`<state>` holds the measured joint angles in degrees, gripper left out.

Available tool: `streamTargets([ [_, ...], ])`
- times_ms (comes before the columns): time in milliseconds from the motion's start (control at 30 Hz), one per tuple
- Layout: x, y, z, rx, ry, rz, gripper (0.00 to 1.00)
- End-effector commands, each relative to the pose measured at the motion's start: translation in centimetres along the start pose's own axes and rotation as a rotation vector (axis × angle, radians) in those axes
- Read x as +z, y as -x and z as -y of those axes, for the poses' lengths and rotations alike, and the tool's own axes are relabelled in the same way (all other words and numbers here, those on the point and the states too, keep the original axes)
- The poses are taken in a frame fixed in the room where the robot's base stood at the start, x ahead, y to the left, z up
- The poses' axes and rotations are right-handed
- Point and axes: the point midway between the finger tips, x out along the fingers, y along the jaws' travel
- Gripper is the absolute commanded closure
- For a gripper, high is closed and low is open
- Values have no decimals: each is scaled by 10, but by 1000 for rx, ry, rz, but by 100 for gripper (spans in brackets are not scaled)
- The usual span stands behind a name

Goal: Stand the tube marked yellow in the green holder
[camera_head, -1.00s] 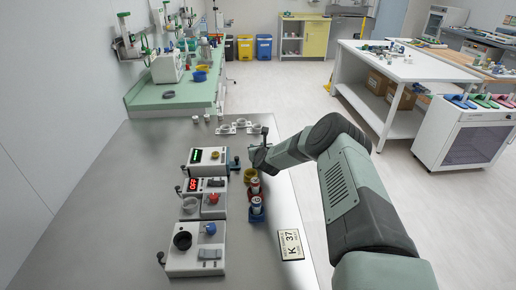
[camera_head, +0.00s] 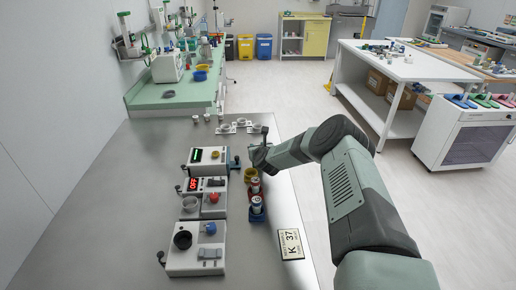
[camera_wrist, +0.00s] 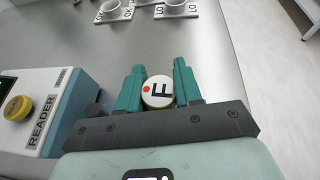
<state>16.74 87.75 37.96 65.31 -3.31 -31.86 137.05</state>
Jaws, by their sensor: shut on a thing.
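My gripper (camera_wrist: 158,85) is shut on a tube in the wrist view. Only the tube's round white top (camera_wrist: 158,91) shows, with a black letter and a red dot; its body is hidden below. In the head view my gripper (camera_head: 248,158) is above the steel bench, behind a yellow holder (camera_head: 250,174). The yellow holder looks empty. A red holder (camera_head: 255,191) and a blue holder (camera_head: 257,215) stand in front of it, each with a tube upright in it. I cannot make out a green holder or a yellow mark on a tube.
The reader (camera_wrist: 52,108) stands close on the left of my gripper in the wrist view. White plates with grey cups (camera_wrist: 114,10) lie beyond it. Other devices (camera_head: 197,258) line the bench's left side. A K 37 card (camera_head: 290,244) lies near the right edge.

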Motion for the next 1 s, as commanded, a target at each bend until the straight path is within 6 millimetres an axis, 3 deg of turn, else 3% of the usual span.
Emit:
streamTargets([
  [700,-11,-5,-1,0,0,0,100],
  [733,-10,-5,-1,0,0,1,61],
  [800,-10,-5,-1,0,0,1,55],
  [1000,-11,-5,-1,1,0,0,55],
])
